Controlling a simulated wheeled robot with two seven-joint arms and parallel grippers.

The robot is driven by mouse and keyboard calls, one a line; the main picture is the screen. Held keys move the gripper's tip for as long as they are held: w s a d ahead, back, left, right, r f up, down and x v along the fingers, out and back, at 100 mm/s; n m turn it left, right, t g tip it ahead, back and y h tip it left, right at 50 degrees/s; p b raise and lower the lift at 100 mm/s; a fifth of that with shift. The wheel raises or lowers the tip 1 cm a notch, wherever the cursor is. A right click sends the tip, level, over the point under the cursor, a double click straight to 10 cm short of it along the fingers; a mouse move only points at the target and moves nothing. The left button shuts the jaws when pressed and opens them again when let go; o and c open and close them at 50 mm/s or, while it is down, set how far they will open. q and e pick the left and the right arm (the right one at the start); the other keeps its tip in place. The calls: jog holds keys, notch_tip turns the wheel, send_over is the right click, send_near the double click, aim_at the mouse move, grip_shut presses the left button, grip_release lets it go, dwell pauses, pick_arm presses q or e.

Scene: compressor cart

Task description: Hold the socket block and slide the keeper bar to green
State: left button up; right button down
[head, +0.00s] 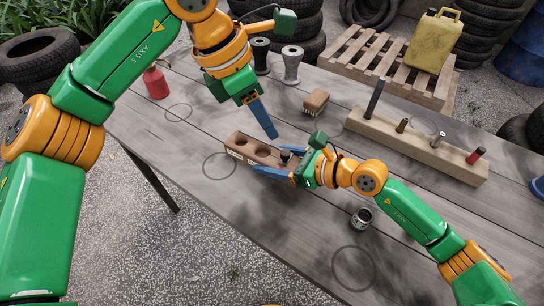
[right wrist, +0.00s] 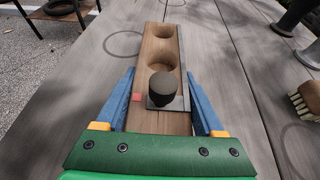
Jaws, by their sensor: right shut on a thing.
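The socket block (head: 236,143) is a long brown wooden block with round sockets, lying on the table; it also shows in the right wrist view (right wrist: 160,122). My right gripper (head: 277,162) is shut on its near end, one blue finger along each side. The keeper bar (right wrist: 185,75) is a grey metal strip along the block's right side, with a plate and a dark round knob (right wrist: 162,88) on top between my fingers. A red mark (right wrist: 137,97) shows left of the knob; I see no green mark. My left gripper (head: 272,135) hangs just above and behind the block, its finger gap hidden.
A wooden rail with several upright pegs (head: 415,143) stands at the right. A brush (head: 316,102), grey spools (head: 291,65), a red bottle (head: 156,82) and a small can (head: 361,218) stand on the table. The front left of the table is clear.

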aim_at(285, 156)
pick_arm(q)
jog(key=shift+a+f+n+g+h, duration=0.3)
jog(key=shift+a+f+n+h, duration=0.1)
jog(key=shift+f+n+h, duration=0.3)
jog(key=c, duration=0.3)
jog(key=a+n+h, duration=0.1)
jog(key=n, duration=0.1)
jog(key=a+f+n+h, duration=0.1)
jog(key=a+n, duration=0.1)
jog(key=a+f+n+h, duration=0.1)
jog(key=n+h, duration=0.1)
jog(key=shift+s+a+n, duration=0.25)
jog(key=shift+s+n, duration=0.05)
jog(key=shift+n, duration=0.1)
grip_shut()
pick_arm(e)
jog(key=shift+a, duration=0.15)
pick_arm(q)
jog(key=s+a+n+t+h, duration=0.2)
jog(key=a+n, duration=0.5)
jog(key=n, duration=0.1)
jog(key=shift+f+n, duration=0.4)
jog(key=shift+f, duration=0.05)
jog(key=shift+w+a, duration=0.1)
